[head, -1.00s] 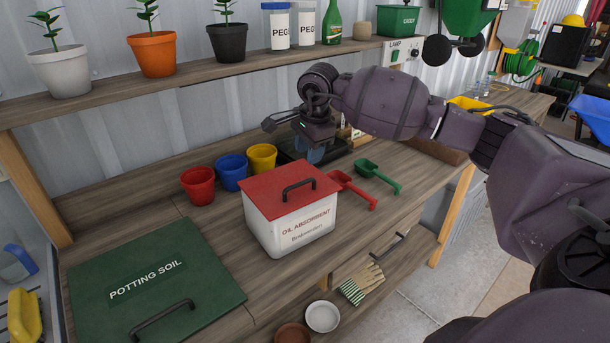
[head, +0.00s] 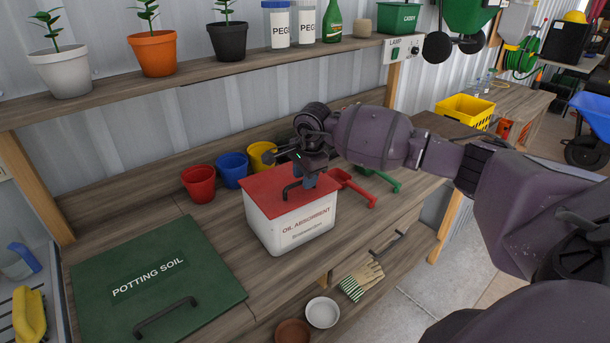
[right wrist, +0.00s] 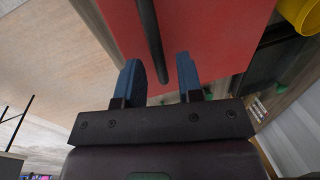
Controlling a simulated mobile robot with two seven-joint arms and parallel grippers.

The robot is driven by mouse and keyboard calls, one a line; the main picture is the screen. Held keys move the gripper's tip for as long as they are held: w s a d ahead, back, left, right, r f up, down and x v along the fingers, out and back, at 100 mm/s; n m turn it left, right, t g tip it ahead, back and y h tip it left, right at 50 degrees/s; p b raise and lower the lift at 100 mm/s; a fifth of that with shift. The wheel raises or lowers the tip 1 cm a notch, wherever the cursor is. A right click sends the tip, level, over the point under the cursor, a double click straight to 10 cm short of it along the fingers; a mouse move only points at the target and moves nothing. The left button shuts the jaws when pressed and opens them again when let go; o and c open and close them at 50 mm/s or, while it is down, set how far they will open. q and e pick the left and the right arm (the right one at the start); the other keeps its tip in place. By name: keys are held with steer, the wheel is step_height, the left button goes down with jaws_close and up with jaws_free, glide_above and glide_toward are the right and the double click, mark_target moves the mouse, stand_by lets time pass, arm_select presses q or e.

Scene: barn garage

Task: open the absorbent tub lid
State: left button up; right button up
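The oil absorbent tub (head: 292,229) is white and stands on the wooden bench with its red lid (head: 268,193) seated on it. The lid's black handle (head: 287,190) is partly hidden behind my right gripper (head: 309,181), which is just above the lid's right part. In the right wrist view, my right gripper (right wrist: 160,78) is open with two blue fingers apart. The black handle (right wrist: 148,40) runs over the red lid (right wrist: 205,35) and reaches down between the fingertips, touching neither visibly. My left gripper is not in view.
Red (head: 198,184), blue (head: 231,170) and yellow (head: 262,156) pots stand behind the tub. A red scoop (head: 357,188) and a green scoop (head: 385,182) lie to its right. A green potting soil lid (head: 155,280) is at left. A shelf with plants (head: 180,78) runs above.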

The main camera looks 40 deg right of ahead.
jaws_close()
steer(key=shift+r, duration=0.1)
